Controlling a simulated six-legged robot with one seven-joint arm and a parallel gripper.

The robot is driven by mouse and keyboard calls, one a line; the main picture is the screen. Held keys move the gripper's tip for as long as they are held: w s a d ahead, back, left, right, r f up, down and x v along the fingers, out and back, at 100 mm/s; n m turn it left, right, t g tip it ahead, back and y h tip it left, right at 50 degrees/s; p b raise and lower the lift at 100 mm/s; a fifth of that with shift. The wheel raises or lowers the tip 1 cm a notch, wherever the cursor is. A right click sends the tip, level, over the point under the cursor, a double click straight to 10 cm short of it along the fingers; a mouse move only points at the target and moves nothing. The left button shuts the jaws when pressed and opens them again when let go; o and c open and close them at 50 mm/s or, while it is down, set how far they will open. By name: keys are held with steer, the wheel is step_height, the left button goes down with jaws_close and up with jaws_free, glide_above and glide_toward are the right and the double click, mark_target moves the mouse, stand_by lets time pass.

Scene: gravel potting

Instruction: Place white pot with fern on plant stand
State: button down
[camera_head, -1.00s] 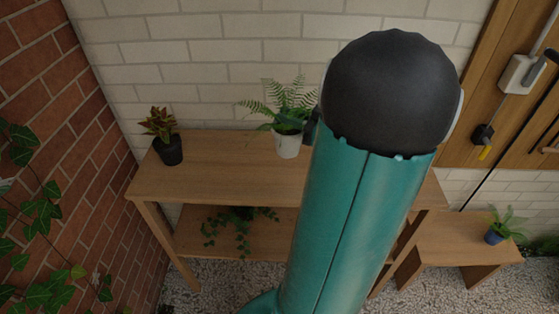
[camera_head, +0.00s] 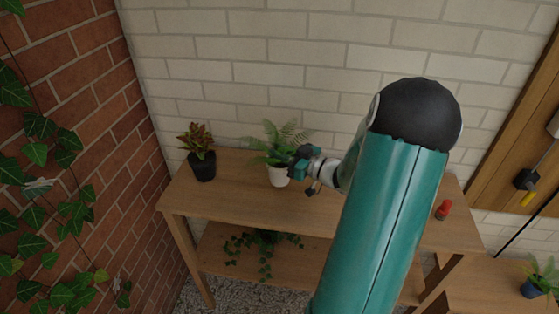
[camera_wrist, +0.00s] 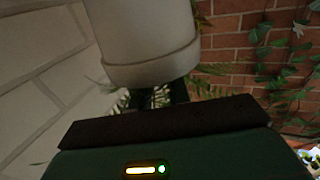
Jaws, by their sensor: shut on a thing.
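The white pot (camera_head: 278,176) with a green fern (camera_head: 277,142) is over the top board of the wooden two-tier stand (camera_head: 240,206). It looks upright, right of the dark pot; I cannot tell whether its base touches the board. My gripper (camera_head: 296,166) comes from the right and is shut on the pot. In the wrist view the white pot (camera_wrist: 148,35) appears inverted at the top, with its rim near the dark gripper edge (camera_wrist: 165,122). Fern leaves show in the gap below the rim. The fingertips are mostly hidden.
A dark pot (camera_head: 203,166) with a reddish-green plant stands left on the top board. A trailing plant (camera_head: 262,248) is on the lower shelf. A red object (camera_head: 443,210) lies at the right end. A low bench holds a blue pot (camera_head: 534,288). Brick walls stand behind and left.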

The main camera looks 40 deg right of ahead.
steer(key=shift+a+f, duration=0.1)
steer(key=shift+f, duration=1.5)
steer(key=shift+w+f, duration=0.1)
steer(key=shift+f, duration=0.05)
steer(key=c, duration=1.3)
jaws_free()
steer(key=v, duration=1.2)
